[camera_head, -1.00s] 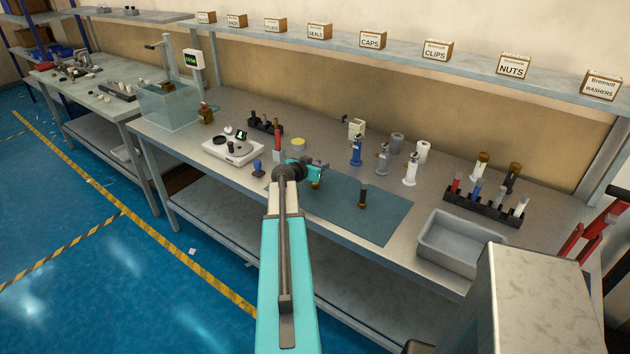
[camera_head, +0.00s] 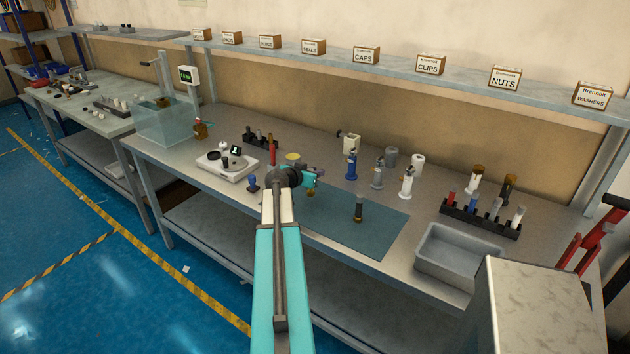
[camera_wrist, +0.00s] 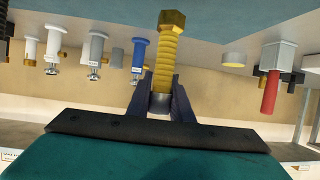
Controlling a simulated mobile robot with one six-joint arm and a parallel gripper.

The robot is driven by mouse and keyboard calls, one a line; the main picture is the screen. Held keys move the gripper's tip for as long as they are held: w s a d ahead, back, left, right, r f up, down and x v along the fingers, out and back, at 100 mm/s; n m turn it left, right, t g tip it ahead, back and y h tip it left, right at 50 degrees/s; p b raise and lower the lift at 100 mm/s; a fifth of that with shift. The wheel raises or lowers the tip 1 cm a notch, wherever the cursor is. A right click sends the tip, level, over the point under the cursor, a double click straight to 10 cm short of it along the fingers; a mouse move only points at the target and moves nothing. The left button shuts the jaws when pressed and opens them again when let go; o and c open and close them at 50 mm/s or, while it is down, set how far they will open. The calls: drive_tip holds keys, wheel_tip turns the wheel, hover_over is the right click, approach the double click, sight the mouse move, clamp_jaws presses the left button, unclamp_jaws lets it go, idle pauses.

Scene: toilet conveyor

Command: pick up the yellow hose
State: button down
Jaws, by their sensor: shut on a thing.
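The yellow hose (camera_wrist: 164,60) is a ribbed tube with a brass hexagonal end. It stands out from my gripper in the wrist view, which sees the bench upside down. My gripper (camera_wrist: 161,103) is shut on its grey end piece, with a dark finger on each side. In the head view my gripper (camera_head: 314,177) is over the left part of the blue-green mat (camera_head: 380,233). A small part of the hose (camera_head: 311,191) shows below it there. The brass end points down to the mat; I cannot tell how far apart they are.
A dark hose (camera_head: 359,209) stands on the mat. Blue (camera_head: 351,165), grey (camera_head: 377,173) and white (camera_head: 407,183) fittings stand behind it. A grey tray (camera_head: 458,255) and a rack (camera_head: 480,218) are at the right. A white scale (camera_head: 228,165) and a red-handled tool (camera_head: 272,153) are at the left.

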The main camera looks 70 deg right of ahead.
drive_tip(key=a+r+b, duration=0.1)
drive_tip(key=a+b, duration=0.5)
drive_tip(key=a, duration=0.7)
drive_tip(key=shift+s+a+b, duration=0.35)
drive_tip(key=shift+s+a, duration=0.05)
drive_tip(key=shift+s, duration=0.05)
drive_tip(key=shift+a+r+b, duration=0.1)
drive_tip(key=shift+b, duration=0.25)
drive_tip(key=a+b, duration=0.1)
drive_tip(key=b, duration=0.4)
drive_tip(key=shift+s+a+r, duration=0.1)
drive_tip(key=shift+a+r, duration=0.05)
drive_tip(key=shift+a, duration=0.2)
drive_tip(key=shift+a+r+b, duration=0.1)
drive_tip(key=shift+a+b, duration=0.05)
drive_tip(key=shift+b, duration=0.15)
drive_tip(key=shift+r, duration=0.2)
